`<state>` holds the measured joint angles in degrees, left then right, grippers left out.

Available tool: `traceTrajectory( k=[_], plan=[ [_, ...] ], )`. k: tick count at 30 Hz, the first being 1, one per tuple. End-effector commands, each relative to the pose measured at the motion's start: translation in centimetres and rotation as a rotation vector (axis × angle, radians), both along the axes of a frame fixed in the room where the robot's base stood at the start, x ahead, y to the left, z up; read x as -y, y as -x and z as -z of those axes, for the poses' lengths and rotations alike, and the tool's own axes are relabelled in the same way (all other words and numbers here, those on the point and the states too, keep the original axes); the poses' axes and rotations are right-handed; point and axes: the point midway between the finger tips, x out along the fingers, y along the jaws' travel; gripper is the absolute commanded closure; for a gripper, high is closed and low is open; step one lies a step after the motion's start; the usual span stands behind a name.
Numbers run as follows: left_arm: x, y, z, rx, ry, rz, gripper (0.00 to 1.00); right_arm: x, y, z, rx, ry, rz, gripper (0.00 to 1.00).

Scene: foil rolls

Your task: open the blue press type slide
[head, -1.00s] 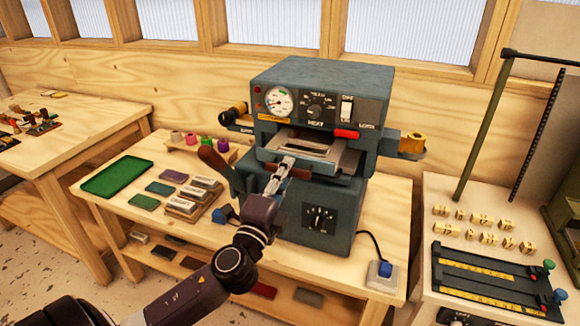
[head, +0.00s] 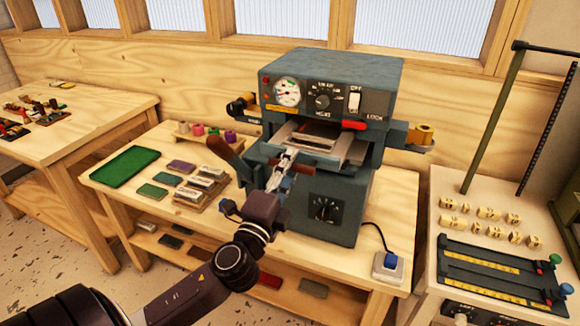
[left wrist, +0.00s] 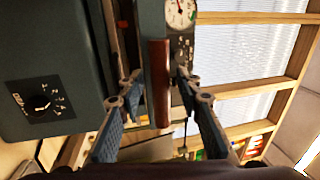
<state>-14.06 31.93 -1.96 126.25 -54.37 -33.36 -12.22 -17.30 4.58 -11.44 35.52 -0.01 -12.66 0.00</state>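The blue-grey press (head: 330,80) stands on the wooden table in the head view. Its slide (head: 350,153) is a pale metal tray below the upper housing. A brown bar handle (head: 304,173) lies across the front of the slide. My left gripper (head: 282,162) is at this handle and hides part of it. In the left wrist view the reddish-brown handle (left wrist: 160,85) lies between the two fingertips (left wrist: 158,80), with a narrow gap visible on each side. The left gripper looks open around the handle; contact is not clear. My right gripper is not in view.
A brown lever (head: 222,148) rises at the press's left side. A green tray (head: 124,167) and several small blocks lie left of the press. A blue button box (head: 387,267) sits at the table's front right. A second table with black rails (head: 495,270) stands at the right.

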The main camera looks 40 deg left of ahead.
Motion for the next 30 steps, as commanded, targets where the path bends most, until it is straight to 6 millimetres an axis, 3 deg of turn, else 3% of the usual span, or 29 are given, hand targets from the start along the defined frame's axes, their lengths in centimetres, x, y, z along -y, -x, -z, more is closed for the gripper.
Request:
traceTrajectory(
  k=[8,24,30],
  plan=[
    [0.3,1.1,0.3,-0.001,0.001,0.000,0.68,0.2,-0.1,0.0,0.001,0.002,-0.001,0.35],
    [2.1,9.2,2.0,-0.004,0.004,-0.004,0.68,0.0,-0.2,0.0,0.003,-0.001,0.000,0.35],
    [2.5,10.8,2.3,0.001,0.003,-0.002,0.68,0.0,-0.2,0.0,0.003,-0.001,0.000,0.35]
  ],
)
